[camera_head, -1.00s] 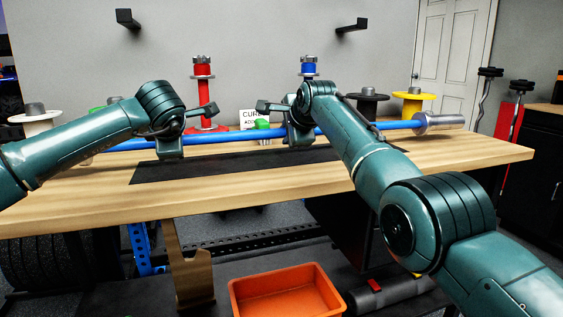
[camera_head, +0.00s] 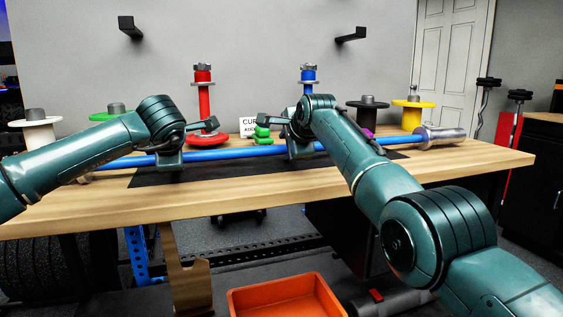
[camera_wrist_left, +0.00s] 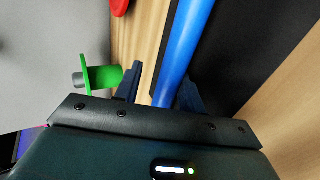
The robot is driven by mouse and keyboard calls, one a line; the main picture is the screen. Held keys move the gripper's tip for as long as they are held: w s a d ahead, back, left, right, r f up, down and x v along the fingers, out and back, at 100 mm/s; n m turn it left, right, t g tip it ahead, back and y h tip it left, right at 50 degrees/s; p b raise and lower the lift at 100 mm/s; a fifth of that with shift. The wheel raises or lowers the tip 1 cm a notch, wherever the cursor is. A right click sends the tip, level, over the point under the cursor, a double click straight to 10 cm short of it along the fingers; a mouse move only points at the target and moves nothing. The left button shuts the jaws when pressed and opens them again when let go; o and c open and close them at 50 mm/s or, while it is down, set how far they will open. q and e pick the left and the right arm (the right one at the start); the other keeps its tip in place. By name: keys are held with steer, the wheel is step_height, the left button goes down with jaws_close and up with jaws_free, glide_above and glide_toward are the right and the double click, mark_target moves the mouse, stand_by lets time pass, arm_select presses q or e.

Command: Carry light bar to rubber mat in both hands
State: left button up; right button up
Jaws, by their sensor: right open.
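The light bar is a long blue bar (camera_head: 238,152) with a silver sleeve at its right end; it also shows in the left wrist view (camera_wrist_left: 183,48). It lies lengthwise over the black rubber mat (camera_head: 230,169) on the wooden table and appears to rest there. My left gripper (camera_head: 170,157) is at the bar's left part. In the left wrist view its fingers (camera_wrist_left: 158,95) stand apart, one on each side of the bar, with a gap at the left finger. My right gripper (camera_head: 300,148) is open at the bar, right of centre; its fingertips are partly hidden.
Behind the bar stand a red post (camera_head: 204,100), a blue-topped post (camera_head: 308,75), a green spool (camera_head: 116,112), a white spool (camera_head: 35,120), a black spool (camera_head: 367,115) and a yellow spool (camera_head: 412,115). An orange bin (camera_head: 288,298) sits below the table. The table's front strip is clear.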

arm_select(q)
steer(key=v, duration=0.8)
arm_select(e)
steer(key=shift+f, duration=0.2)
steer(key=shift+s+d+r, duration=0.1)
steer(key=shift+s+r, duration=0.25)
steer(key=shift+s, duration=0.05)
steer(key=v, duration=1.1)
steer(key=shift+s, duration=0.1)
